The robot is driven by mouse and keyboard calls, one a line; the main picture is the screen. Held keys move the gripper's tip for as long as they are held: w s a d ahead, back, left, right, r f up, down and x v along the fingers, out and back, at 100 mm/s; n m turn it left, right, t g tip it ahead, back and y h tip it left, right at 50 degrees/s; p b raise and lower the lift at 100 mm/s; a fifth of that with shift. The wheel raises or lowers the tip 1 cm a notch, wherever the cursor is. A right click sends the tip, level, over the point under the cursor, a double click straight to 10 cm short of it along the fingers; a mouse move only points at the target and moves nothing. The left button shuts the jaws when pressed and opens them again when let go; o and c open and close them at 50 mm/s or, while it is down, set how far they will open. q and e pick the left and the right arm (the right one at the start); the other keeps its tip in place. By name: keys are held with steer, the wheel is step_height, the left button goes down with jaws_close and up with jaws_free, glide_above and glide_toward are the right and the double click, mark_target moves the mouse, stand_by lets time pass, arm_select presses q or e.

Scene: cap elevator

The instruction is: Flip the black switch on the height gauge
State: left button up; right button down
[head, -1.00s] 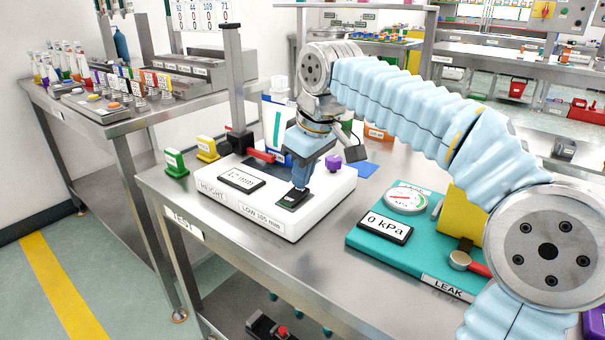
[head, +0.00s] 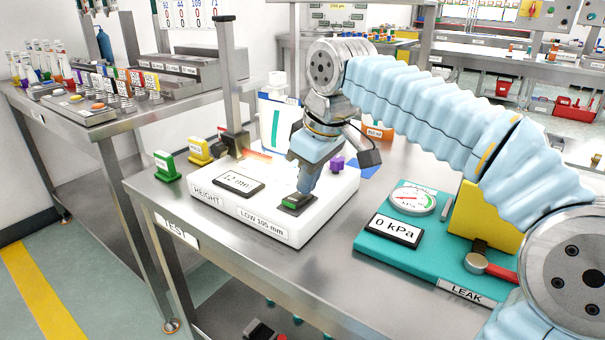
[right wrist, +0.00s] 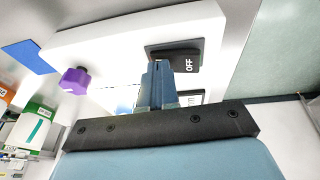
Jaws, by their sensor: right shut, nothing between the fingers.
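The white height gauge (head: 330,205) stands on the steel bench, marked HEIGHT and LOW 105 mm. Its black switch (head: 296,204) is on the top near the front corner, with a green patch showing in the head view. In the right wrist view the switch (right wrist: 172,52) shows the word OFF. My right gripper (head: 304,190) is shut and empty, pointing down at the switch. In the right wrist view the closed fingers (right wrist: 158,82) overlap the switch's edge; I cannot tell whether they touch it. My left gripper is out of view.
On the gauge are a display (head: 237,183), an upright post (head: 231,85) and a purple knob (head: 337,163). Green (head: 166,166) and yellow (head: 199,151) blocks stand to the left. The teal LEAK station (head: 440,254) is to the right, beneath my right arm.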

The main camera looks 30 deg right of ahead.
mark_target(305, 198)
steer(key=shift+a, duration=0.15)
steer(key=shift+s+a+r, duration=0.15)
steer(key=shift+a+r, duration=0.05)
steer(key=shift+a, duration=0.4)
steer(key=shift+r+p, duration=0.1)
steer(key=shift+p, duration=0.2)
steer(key=shift+r+p, duration=0.3)
steer(key=shift+s+d+r+p, duration=0.1)
steer(key=shift+d+r+p, duration=0.05)
steer(key=shift+r+p, duration=0.45)
steer(key=shift+s+d+r+p, duration=0.1)
steer(key=shift+d+r+p, duration=0.05)
steer(key=shift+r+p, duration=0.4)
steer(key=shift+s+a+b+v, duration=0.1)
steer(key=shift+s+b+v, duration=0.1)
steer(key=shift+v, duration=0.65)
steer(key=shift+s+a+b+v, duration=0.1)
steer(key=shift+a+b+v, duration=0.05)
steer(key=shift+v, duration=0.75)
steer(key=shift+s+a+b+v, duration=0.1)
steer(key=shift+s+b+v, duration=0.1)
steer(key=shift+v, duration=0.65)
steer(key=shift+w+f, duration=0.1)
steer(key=shift+f, duration=0.05)
